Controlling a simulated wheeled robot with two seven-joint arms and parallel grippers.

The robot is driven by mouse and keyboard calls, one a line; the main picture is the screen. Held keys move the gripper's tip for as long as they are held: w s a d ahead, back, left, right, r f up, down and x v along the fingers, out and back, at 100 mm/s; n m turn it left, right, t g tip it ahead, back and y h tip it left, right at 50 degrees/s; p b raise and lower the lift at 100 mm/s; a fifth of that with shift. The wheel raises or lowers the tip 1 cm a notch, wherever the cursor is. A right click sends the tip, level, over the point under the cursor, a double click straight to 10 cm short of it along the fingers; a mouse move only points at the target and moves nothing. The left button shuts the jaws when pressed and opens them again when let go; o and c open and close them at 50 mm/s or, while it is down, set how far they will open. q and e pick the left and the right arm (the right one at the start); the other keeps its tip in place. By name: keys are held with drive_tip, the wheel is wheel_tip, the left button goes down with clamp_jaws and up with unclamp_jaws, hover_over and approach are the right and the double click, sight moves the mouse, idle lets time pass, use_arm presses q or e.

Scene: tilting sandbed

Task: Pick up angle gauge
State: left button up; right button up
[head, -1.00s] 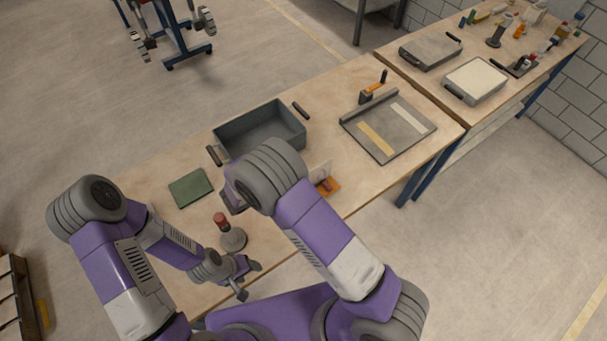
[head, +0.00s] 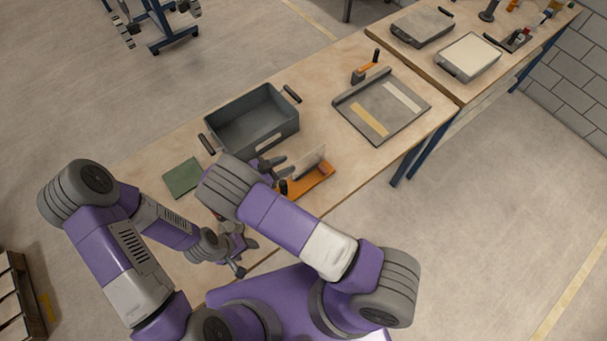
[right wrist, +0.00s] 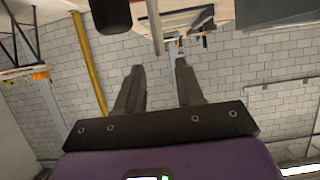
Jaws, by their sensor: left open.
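An orange-based piece with an upright pale plate (head: 309,160) stands near the table's front edge in the head view; it may be the angle gauge, but I cannot tell for certain. My right gripper (head: 284,166) is just left of the plate, partly hidden behind my own right arm. I cannot tell whether it touches the piece. In the right wrist view my right gripper (right wrist: 160,82) has its fingers apart with nothing between them. My left gripper (head: 246,256) is open and empty by the table's front edge.
A grey bin (head: 225,139) stands behind my right gripper. A green pad (head: 182,178) lies left of it. A grey tray (head: 403,124) with two strips lies to the right, an orange-and-black tool (head: 366,70) at its back corner. Bare table lies between the bin and tray.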

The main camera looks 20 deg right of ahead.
sight(299, 160)
drive_tip(key=x, duration=0.5)
drive_tip(key=shift+p, duration=0.3)
clamp_jaws()
idle(1.0)
